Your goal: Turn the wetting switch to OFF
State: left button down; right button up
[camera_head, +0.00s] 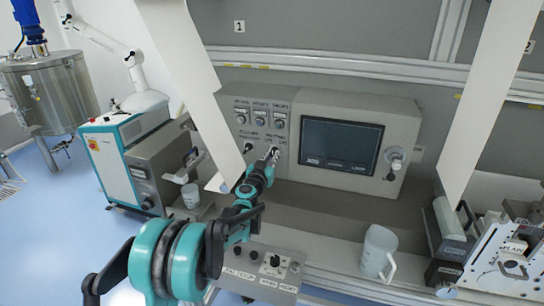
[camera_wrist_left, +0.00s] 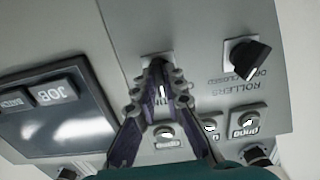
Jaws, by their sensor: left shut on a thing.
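The wetting switch sits on the grey control panel (camera_head: 262,138), left of the dark screen. My left gripper (camera_head: 272,156) reaches up to it from below. In the left wrist view the purple-grey fingers of the left gripper (camera_wrist_left: 160,72) come together at the panel, shut on the switch knob. The fingertips hide most of the knob and part of its label, so its exact angle cannot be told. The black rollers switch (camera_wrist_left: 250,58) is beside it, untouched; it also shows in the head view (camera_head: 248,147). My right gripper is not in view.
The screen (camera_head: 340,146) is right of the switches, with a red-less grey knob (camera_head: 396,162) beyond it. Several push buttons (camera_head: 260,118) line the panel above. A white jug (camera_head: 378,250) and a lower control box (camera_head: 262,270) stand nearer.

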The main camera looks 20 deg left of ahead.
pick_arm(q)
jog(key=n, duration=0.5)
jog(key=shift+n, duration=0.4)
dwell(0.4)
jog(key=c, duration=1.6)
grip_release()
jog(key=shift+s, duration=0.1)
jog(key=s, duration=1.2)
jog(key=shift+a, duration=0.2)
jog(key=shift+w, duration=0.1)
